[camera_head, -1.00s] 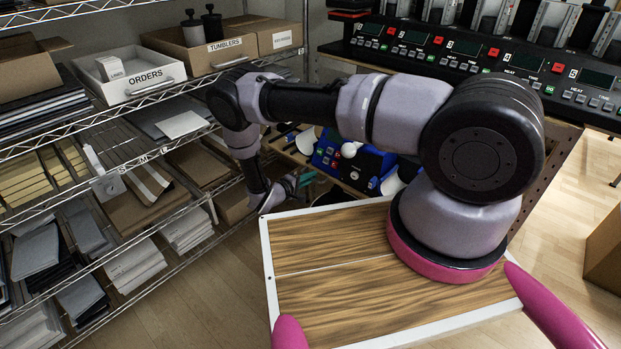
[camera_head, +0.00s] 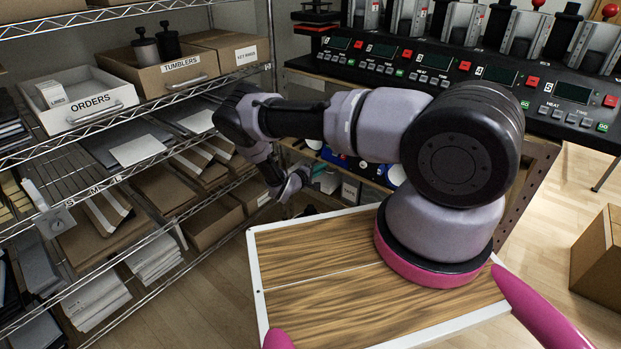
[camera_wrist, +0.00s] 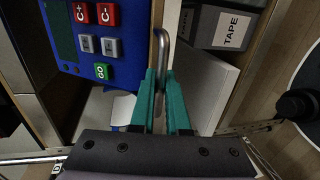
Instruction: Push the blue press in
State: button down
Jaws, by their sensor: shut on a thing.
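The blue press (camera_head: 336,158) shows only in part in the head view, behind my arm on the wooden bench. In the wrist view its blue control panel (camera_wrist: 105,45) fills the upper left, with a dark display, red C+ and C- buttons, grey buttons and a green GO button. My gripper (camera_wrist: 163,75) has teal fingers closed around a thin metal handle (camera_wrist: 161,45), just right of the panel. What the handle is fixed to is not clear. In the head view my gripper (camera_head: 296,186) is low beside the bench, small and partly hard to make out.
A TAPE box (camera_wrist: 228,28) lies right of the handle. A row of black presses (camera_head: 450,70) stands behind. A cardboard box (camera_head: 600,265) is at right; floor between is clear.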

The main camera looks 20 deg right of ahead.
aim_at(328, 163)
jog(key=x, duration=0.3)
jog(key=r+x, duration=0.1)
jog(key=x, duration=0.3)
jog(key=shift+w+d+r, duration=0.1)
jog(key=shift+d+r, duration=0.15)
jog(key=shift+r, duration=0.05)
jog(key=c, duration=0.9)
grip_release()
jog(key=shift+a, duration=0.1)
jog(key=v, duration=1)
jog(key=shift+s+a, duration=0.25)
